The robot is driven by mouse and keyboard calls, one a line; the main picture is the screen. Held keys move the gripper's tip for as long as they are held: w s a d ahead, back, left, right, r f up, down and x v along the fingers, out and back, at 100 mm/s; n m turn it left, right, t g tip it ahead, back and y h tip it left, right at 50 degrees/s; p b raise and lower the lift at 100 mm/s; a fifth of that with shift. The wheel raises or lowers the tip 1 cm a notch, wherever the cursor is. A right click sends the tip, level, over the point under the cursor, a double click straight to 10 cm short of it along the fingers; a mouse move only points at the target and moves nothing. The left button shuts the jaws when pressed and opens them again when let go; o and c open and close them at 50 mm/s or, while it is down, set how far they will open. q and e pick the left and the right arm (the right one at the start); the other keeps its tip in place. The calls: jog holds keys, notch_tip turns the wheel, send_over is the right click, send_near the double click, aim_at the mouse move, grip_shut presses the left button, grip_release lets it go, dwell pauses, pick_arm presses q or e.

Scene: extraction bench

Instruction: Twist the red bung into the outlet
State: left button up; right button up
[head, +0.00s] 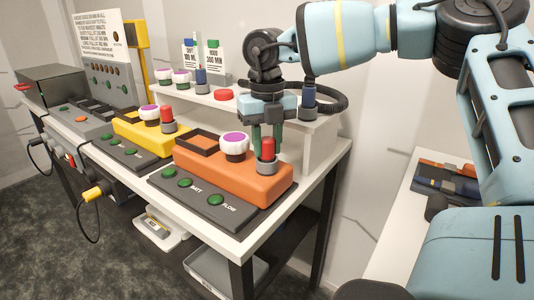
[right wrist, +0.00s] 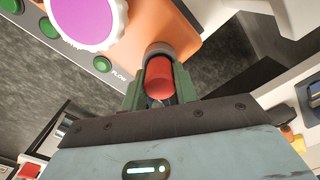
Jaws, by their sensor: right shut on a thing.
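The red bung (head: 267,148) stands upright at the grey outlet (head: 266,167) on the right end of the orange unit (head: 225,170). My right gripper (head: 266,150) points down from above, shut on the bung. In the right wrist view the red bung (right wrist: 159,78) lies between the green fingers (right wrist: 158,85), with the grey outlet ring (right wrist: 160,49) just beyond it. How deep the bung sits in the outlet cannot be told. My left gripper is not in view.
A white knob with a purple top (head: 234,145) stands close left of the outlet. A yellow unit (head: 150,130) with another red piece (head: 167,118) is further left.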

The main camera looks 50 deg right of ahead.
jog(key=m+b, duration=0.1)
jog(key=m, duration=0.4)
jog(key=shift+f+b, duration=0.1)
jog(key=shift+b, duration=0.25)
jog(key=m, duration=0.2)
jog(key=shift+m+b, duration=0.4)
jog(key=o, duration=0.8)
jog(key=shift+c, duration=0.2)
jog(key=o, duration=0.4)
jog(key=shift+c, duration=0.2)
jog(key=n, duration=0.4)
jog(key=shift+p, duration=0.35)
jog(key=n, duration=0.4)
